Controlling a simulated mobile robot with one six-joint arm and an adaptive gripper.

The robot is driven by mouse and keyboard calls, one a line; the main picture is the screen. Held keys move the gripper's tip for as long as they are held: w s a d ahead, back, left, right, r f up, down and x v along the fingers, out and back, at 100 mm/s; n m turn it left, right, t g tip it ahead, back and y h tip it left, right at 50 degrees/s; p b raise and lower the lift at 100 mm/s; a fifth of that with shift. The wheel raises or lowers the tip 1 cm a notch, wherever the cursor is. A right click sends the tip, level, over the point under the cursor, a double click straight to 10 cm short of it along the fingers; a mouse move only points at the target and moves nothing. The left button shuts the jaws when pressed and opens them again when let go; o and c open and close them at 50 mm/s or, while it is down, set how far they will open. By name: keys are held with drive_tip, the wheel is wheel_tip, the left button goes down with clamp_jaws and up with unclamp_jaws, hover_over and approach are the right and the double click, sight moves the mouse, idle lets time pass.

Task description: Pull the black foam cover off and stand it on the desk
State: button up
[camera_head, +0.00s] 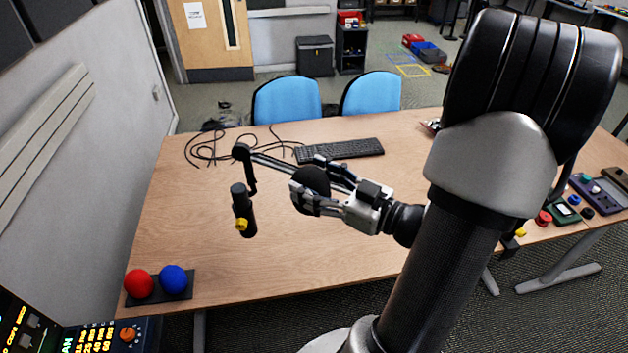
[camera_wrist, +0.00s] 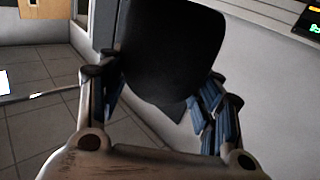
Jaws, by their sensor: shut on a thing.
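The black foam cover (camera_head: 312,180) is a dark rounded piece between the fingers of my gripper (camera_head: 303,195), above the desk (camera_head: 215,265). It fills the upper middle of the wrist view (camera_wrist: 170,45), with a blue-padded finger on each side. My gripper is shut on it. A black microphone (camera_head: 243,212) with a yellow part low on it stands out to the left of my gripper, with a clear gap between it and the cover. It appears to hang from a jointed boom arm (camera_head: 272,162). The cover's underside is partly hidden.
A red ball-shaped cover (camera_head: 139,284) and a blue one (camera_head: 173,279) sit on a dark base (camera_head: 182,295) at the front left. A keyboard (camera_head: 340,150) and loose black cables (camera_head: 208,150) lie at the back. The front middle of the desk is clear.

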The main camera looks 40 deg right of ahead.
sight(314, 173)
drive_tip(key=shift+r+p, duration=1.35)
drive_tip(key=shift+r, duration=0.25)
